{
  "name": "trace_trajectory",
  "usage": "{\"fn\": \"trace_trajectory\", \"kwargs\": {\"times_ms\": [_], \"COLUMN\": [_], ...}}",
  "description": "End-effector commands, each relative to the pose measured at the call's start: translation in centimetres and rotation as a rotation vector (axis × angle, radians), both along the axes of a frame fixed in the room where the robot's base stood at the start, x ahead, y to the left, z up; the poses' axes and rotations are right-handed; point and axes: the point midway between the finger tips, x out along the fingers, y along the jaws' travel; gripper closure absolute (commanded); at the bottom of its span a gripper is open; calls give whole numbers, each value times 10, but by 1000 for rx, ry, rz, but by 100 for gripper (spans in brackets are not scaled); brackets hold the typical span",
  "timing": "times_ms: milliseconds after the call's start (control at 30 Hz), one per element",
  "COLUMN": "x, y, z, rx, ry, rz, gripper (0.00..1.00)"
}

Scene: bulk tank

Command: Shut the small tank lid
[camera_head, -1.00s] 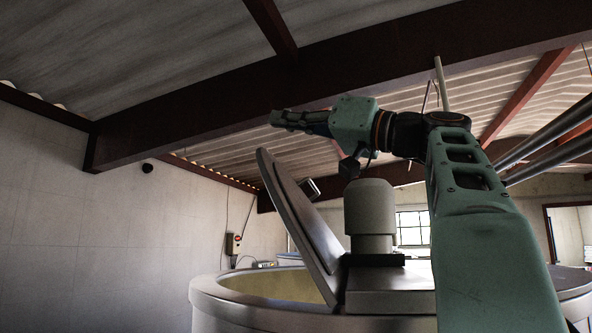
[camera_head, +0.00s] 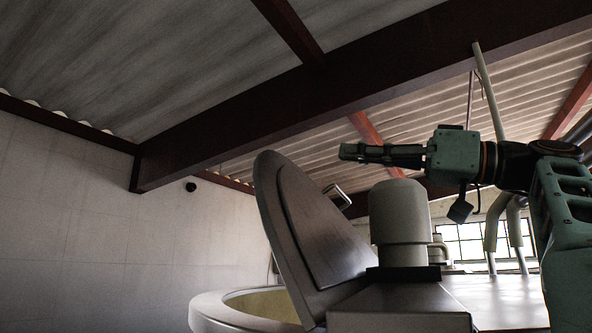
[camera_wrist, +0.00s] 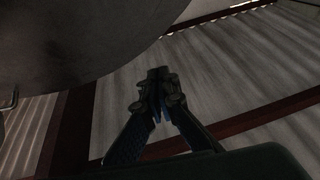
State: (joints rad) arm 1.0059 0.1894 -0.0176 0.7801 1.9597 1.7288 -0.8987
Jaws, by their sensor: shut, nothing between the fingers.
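The small tank lid (camera_head: 305,228) stands open, tilted up and leaning a little to the left above the tank opening (camera_head: 262,304). It has a small handle (camera_head: 339,193) on its right side. My gripper (camera_head: 347,152) is shut and empty, pointing left, above and to the right of the lid; whether it touches the lid cannot be told, but a gap seems to show. In the wrist view my gripper (camera_wrist: 158,75) has its fingers together. A large grey rounded surface (camera_wrist: 80,40), probably the lid, fills the upper left there.
A grey cylindrical motor housing (camera_head: 399,222) stands on the tank top, right of the lid and below my arm. Pipes (camera_head: 492,235) rise behind it. A dark roof beam (camera_head: 330,95) crosses above. The left side is open to the wall.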

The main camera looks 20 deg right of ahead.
Motion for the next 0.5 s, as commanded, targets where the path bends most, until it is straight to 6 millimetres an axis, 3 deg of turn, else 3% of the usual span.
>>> {"fn": "trace_trajectory", "kwargs": {"times_ms": [267,500], "x": [6,32], "y": [10,46], "z": [3,15], "rx": [-2,-1], "ry": [-1,-1], "rz": [3,6], "gripper": [100,100]}}
